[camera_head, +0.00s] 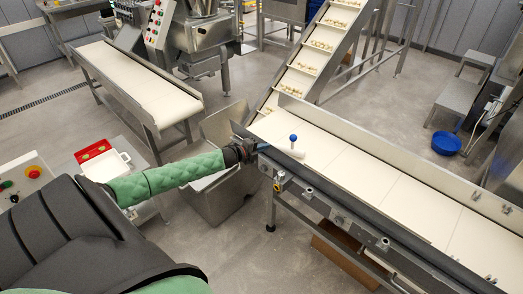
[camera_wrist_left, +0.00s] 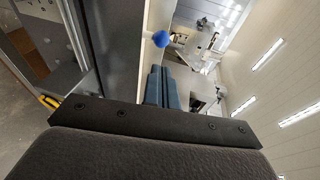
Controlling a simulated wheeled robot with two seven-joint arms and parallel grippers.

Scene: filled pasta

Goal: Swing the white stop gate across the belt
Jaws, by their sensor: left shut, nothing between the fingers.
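The white stop gate (camera_head: 292,153) is a short pale bar at the near edge of the cream belt (camera_head: 350,165), close to the belt's upper end. A blue ball knob (camera_head: 293,138) stands up from it; the knob also shows in the left wrist view (camera_wrist_left: 161,39). My left gripper (camera_head: 262,147) reaches in from the left, just left of the gate, apart from the knob. Its blue-grey fingers (camera_wrist_left: 162,86) are shut and empty, pointing towards the knob's side. How far the gate reaches over the belt is hard to tell. My right gripper is out of view.
Metal side rails (camera_head: 390,158) border the belt. An inclined conveyor (camera_head: 315,58) carrying pale pasta meets its upper end. A second conveyor (camera_head: 130,80) is at left, and a blue bowl (camera_head: 446,142) sits on the floor.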

